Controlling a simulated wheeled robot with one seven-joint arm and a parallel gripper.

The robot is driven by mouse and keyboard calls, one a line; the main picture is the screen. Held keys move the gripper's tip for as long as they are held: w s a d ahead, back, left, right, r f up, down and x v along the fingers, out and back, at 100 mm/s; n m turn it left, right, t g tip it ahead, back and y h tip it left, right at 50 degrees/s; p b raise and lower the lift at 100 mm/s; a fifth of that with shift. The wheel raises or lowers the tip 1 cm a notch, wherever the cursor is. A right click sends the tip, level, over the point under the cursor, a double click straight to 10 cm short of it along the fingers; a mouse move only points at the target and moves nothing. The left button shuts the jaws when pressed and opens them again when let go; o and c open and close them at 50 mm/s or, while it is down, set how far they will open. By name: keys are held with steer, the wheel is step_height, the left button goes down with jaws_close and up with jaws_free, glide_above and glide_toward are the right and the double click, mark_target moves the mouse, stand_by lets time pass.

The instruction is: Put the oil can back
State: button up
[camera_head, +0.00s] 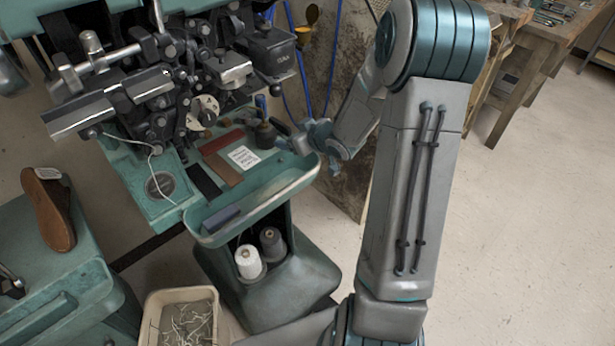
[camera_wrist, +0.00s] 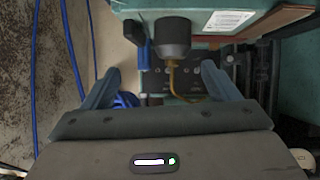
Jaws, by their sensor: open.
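A dark, round oil can (camera_head: 265,134) stands at the right end of the green machine's table, beside a white label card (camera_head: 243,157). In the wrist view the oil can (camera_wrist: 172,36) shows as a dark cylinder with a thin brass-coloured spout (camera_wrist: 170,72). My gripper (camera_head: 290,140) is at the table's right edge, next to the oil can. In the wrist view my gripper (camera_wrist: 160,85) has its two fingers wide apart with nothing held. The can lies ahead, between the lines of the fingers; I cannot tell the exact gap.
The stitching machine's metal arms (camera_head: 160,90) crowd the left. A reddish-brown strip (camera_head: 222,158) lies by the card. A dark bar (camera_head: 221,219) lies in the front tray. Thread spools (camera_head: 249,261) stand below. Blue cables (camera_wrist: 37,80) hang close by.

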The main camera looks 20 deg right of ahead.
steer(key=s+a+r+m+g+h, duration=0.1)
steer(key=s+r, duration=0.3)
steer(key=s, duration=0.6)
steer(key=s+a+r+m+g+h, duration=0.1)
steer(key=s+a+r+m+g, duration=0.1)
steer(key=s, duration=0.8)
steer(key=s+a+r+m+g+h, duration=0.2)
steer(key=s+r+g, duration=0.3)
steer(key=s, duration=0.4)
steer(key=shift+s+a+r, duration=0.3)
steer(key=shift+s+a, duration=0.1)
steer(key=shift+a, duration=0.15)
steer(key=shift+r, duration=0.15)
